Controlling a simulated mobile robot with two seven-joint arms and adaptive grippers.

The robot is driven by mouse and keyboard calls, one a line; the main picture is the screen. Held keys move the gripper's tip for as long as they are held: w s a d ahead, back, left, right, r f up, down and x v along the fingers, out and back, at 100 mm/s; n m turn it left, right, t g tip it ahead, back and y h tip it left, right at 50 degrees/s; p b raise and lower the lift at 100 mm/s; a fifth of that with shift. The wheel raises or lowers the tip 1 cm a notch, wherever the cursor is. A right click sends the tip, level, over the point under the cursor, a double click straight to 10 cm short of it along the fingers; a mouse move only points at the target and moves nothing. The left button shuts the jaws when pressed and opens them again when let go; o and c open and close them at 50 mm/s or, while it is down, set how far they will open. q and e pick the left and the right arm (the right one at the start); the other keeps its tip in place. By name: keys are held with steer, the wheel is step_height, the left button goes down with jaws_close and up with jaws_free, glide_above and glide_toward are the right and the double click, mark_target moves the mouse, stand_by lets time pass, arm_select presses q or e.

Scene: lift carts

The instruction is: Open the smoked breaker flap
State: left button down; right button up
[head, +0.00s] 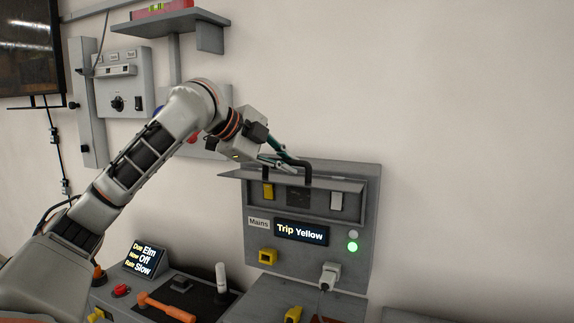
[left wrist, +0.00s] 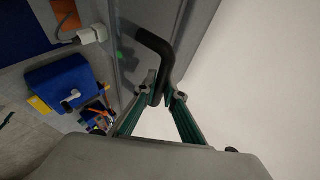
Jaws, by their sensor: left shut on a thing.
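The breaker flap (head: 330,183) is on the grey mains panel (head: 360,225). It stands out from the panel like a raised shelf, with the switches showing below it. A yellow switch (head: 268,191), a dark one (head: 298,198) and a white one (head: 336,203) sit in the recess. The flap has a bent black handle (head: 308,172), which also shows in the left wrist view (left wrist: 160,50). My left gripper (head: 286,167) is shut on this handle, its fingertips (left wrist: 163,97) on either side of the bar. My right gripper is out of view.
Below the flap are a "Trip Yellow" display (head: 301,232), a lit green lamp (head: 352,246) and a plugged-in white connector (head: 330,275). A bench with an orange-handled tool (head: 165,308) lies lower left. The wall to the right is clear.

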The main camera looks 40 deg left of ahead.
arm_select(q)
steer(key=shift+r, duration=0.1)
steer(key=c, duration=2.2)
jaws_free()
steer(key=shift+a, duration=0.1)
steer(key=shift+o, duration=0.2)
steer(key=v, duration=1.2)
